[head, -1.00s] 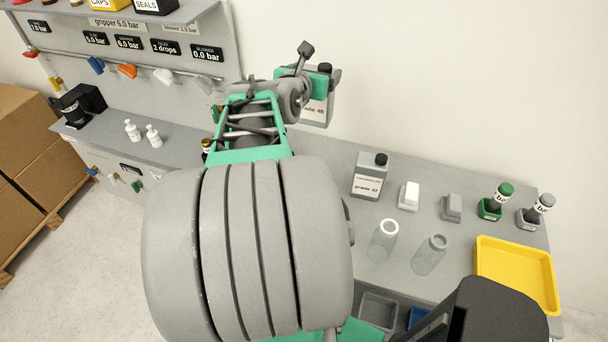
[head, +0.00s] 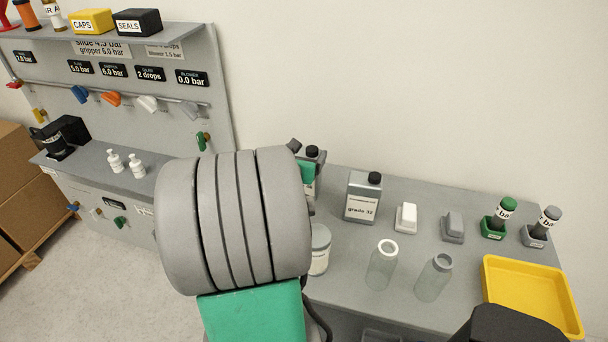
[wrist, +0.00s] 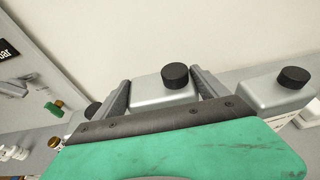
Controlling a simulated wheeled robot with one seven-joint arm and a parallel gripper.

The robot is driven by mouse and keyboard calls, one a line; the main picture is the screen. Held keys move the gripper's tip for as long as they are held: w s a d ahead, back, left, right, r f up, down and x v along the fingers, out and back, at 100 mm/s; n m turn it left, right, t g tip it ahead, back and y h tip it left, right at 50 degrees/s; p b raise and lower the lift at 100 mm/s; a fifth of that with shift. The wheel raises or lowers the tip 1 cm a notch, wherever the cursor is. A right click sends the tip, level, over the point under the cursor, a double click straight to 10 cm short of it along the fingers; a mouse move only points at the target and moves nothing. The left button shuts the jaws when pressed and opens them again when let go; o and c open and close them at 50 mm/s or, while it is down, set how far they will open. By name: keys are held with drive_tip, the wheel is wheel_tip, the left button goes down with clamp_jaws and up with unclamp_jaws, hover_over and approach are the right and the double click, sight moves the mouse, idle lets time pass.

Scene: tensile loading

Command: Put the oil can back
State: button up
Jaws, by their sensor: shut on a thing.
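My gripper (wrist: 163,88) is shut on a grey oil can (wrist: 160,97) with a black cap; one finger is on each side of it. In the head view that can (head: 319,160) shows only in part behind my arm, at the back of the bench and left of the grade 32 can. It looks upright. Its base is hidden, so I cannot tell whether it touches the bench. The similar can labelled grade 32 (head: 362,203) stands upright on the bench; it also shows at the right of the wrist view (wrist: 272,92).
A labelled round tub (head: 320,252) stands in front of the held can, beside my arm. A valve panel (head: 150,105) stands at the left.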

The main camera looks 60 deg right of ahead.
drive_tip(key=shift+f, duration=2)
drive_tip(key=shift+f+b, duration=0.15)
drive_tip(key=shift+b, duration=0.15)
drive_tip(key=o, duration=2)
drive_tip(key=shift+f, duration=0.15)
drive_tip(key=shift+c, duration=0.2)
drive_tip(key=v, duration=1.2)
drive_tip(key=shift+s+r, duration=0.1)
drive_tip(key=shift+r, duration=0.15)
